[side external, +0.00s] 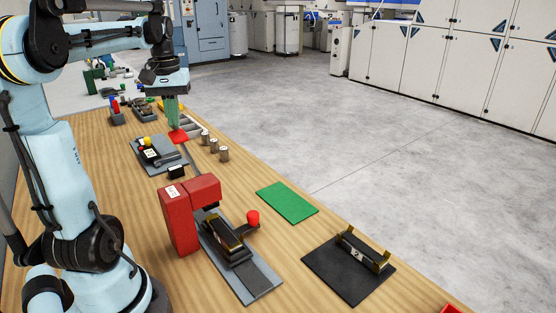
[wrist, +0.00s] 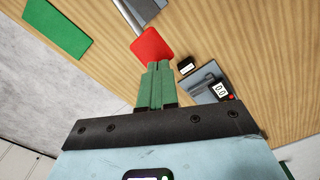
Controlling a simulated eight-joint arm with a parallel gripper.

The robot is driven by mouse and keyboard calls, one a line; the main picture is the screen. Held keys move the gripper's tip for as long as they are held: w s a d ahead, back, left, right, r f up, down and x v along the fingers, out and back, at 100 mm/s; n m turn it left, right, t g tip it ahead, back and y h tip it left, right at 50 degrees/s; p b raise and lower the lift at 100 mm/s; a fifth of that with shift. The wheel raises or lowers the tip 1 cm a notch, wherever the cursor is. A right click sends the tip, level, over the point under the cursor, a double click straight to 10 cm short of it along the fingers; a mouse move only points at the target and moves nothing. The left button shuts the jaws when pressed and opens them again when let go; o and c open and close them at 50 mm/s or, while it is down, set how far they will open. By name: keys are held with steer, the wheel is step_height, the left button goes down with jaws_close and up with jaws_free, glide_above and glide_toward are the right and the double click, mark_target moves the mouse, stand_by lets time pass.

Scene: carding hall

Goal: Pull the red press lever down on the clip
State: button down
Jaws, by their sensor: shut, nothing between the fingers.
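The red press (side external: 190,212) stands on a grey base plate near the front of the bench. My gripper (side external: 173,125) is well behind the press, pointing down above the bench near a small red square. Its green fingers (wrist: 158,66) are shut with nothing between them.
The red square (wrist: 152,44) lies by my fingertips. A grey device with a display (wrist: 215,88) is beside it. Several metal cylinders (side external: 214,146), a green mat (side external: 287,202) and a black mat with a brass-ended holder (side external: 335,283) lie along the right side.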

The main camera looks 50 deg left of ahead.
steer(key=shift+r, duration=2.75)
steer(key=w+d+f+m+t, duration=0.1)
steer(key=d+f+m, duration=0.3)
steer(key=d, duration=0.5)
steer(key=w+d+f+m+t, duration=0.2)
steer(key=d+f+m+t, duration=0.1)
steer(key=d, duration=0.7)
steer(key=w+d+f+m+t, duration=0.2)
steer(key=d+f+m, duration=0.3)
steer(key=d, duration=0.4)
steer(key=shift+w+d+f+t, duration=0.2)
steer(key=shift+f+t, duration=0.4)
steer(key=shift+f, duration=0.2)
